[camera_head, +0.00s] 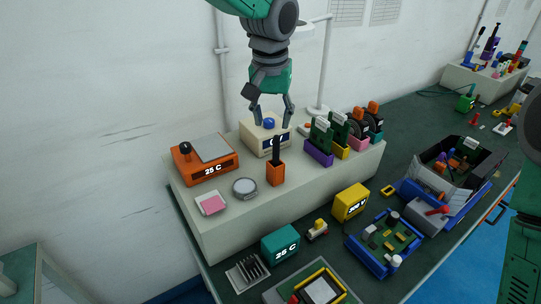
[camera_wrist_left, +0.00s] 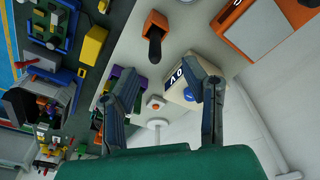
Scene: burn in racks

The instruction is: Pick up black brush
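The black brush (camera_head: 276,151) stands upright in a small orange holder (camera_head: 276,174) on the raised light shelf. In the left wrist view the brush (camera_wrist_left: 155,45) shows as a dark shape in the orange holder (camera_wrist_left: 157,20), beyond the fingertips. My left gripper (camera_head: 271,117) is open and empty, with its fingers pointing down above the brush. In the left wrist view its two fingers (camera_wrist_left: 160,72) are spread wide apart. My right gripper is not seen; only part of my green arm shows at the right edge.
An orange device (camera_head: 205,160) and a round dish (camera_head: 244,187) are left of the holder. A cream device (camera_head: 262,138) with a blue knob is just behind. Purple (camera_head: 318,154) and other coloured holders stand to the right. Below are yellow (camera_head: 350,203) and teal (camera_head: 281,244) boxes.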

